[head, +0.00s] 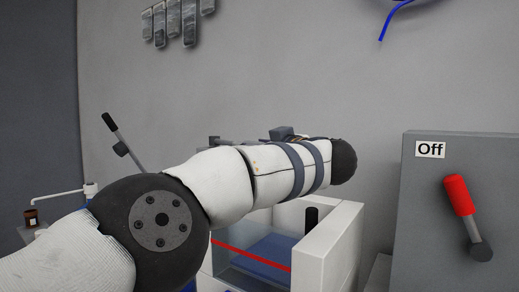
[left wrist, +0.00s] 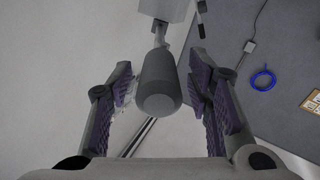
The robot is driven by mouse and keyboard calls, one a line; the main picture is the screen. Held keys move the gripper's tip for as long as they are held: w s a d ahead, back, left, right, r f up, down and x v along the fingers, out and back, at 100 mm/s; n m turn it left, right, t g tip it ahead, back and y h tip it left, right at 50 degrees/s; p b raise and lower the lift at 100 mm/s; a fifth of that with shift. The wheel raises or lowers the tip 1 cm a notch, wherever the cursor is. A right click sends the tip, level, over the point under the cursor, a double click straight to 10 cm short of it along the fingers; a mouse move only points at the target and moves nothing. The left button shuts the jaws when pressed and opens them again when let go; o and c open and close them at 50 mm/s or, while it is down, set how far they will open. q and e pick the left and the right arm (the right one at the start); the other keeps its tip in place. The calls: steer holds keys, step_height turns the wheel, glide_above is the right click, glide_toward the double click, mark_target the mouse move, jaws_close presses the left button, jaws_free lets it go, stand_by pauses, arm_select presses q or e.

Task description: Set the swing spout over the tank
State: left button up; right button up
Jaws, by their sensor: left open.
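A thin white pipe (head: 62,193), which looks like the swing spout, reaches left from a white post (head: 91,189) at the far left of the head view. Its end is by a small brown cup (head: 31,218). The tank (head: 336,243) has white walls, a clear front with a red line and blue inside; my left arm hides part of it. My left gripper (left wrist: 160,68) is open, its fingers on either side of a rounded grey handle (left wrist: 158,88) on a stem, without visible contact. In the head view my forearm mostly hides this gripper. My right gripper is not in view.
A grey box (head: 448,150) marked "Off" with a red-handled lever (head: 460,196) stands at the right. A black-gripped lever (head: 110,123) rises behind my left arm. In the left wrist view a blue coil (left wrist: 263,80) lies on a dark surface.

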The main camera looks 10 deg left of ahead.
arm_select(q)
steer(key=v, duration=1.1)
steer(key=shift+s+d, duration=0.25)
steer(key=shift+c, duration=0.2)
